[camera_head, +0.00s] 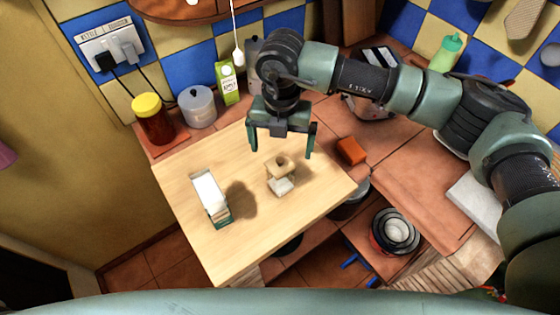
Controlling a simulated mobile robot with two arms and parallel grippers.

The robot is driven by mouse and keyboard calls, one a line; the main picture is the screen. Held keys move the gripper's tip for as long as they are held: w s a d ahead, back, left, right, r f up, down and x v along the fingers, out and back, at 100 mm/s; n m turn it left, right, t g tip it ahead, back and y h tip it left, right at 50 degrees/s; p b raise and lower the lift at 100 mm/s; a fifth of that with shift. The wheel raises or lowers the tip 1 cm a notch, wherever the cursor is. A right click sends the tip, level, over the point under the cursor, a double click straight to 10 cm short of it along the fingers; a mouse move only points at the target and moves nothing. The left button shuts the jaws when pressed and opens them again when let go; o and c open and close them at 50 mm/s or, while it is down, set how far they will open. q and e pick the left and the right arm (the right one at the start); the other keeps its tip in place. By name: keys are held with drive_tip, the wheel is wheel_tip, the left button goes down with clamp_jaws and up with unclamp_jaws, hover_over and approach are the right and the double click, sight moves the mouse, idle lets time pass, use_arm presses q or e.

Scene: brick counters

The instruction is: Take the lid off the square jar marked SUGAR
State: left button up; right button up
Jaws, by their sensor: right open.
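A small square jar (282,187) with a pale, whitish body stands on the light wooden board (240,255). A tan lid (277,169) with a raised knob sits on top of it. I cannot read any marking on the jar from here. My right gripper (281,150) reaches in from the right and points down above the lid. Its two fingers are wide apart with nothing between them. The gripper appears apart from the lid. My left gripper is not in view.
A yellow-lidded jar (153,120), a grey lidded pot (197,107) and a green carton (228,83) stand at the back left. An orange block (351,151) lies right of the board. Pots (394,233) sit on a lower shelf.

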sight(280, 159)
drive_tip(key=f+p, duration=0.2)
drive_tip(key=f, duration=0.1)
drive_tip(key=shift+s+a+f, duration=0.1)
drive_tip(key=shift+s+f, duration=0.2)
drive_tip(key=shift+s, duration=0.05)
drive_tip(key=shift+f, duration=0.45)
drive_tip(key=c, duration=1.4)
drive_tip(key=shift+r, duration=0.1)
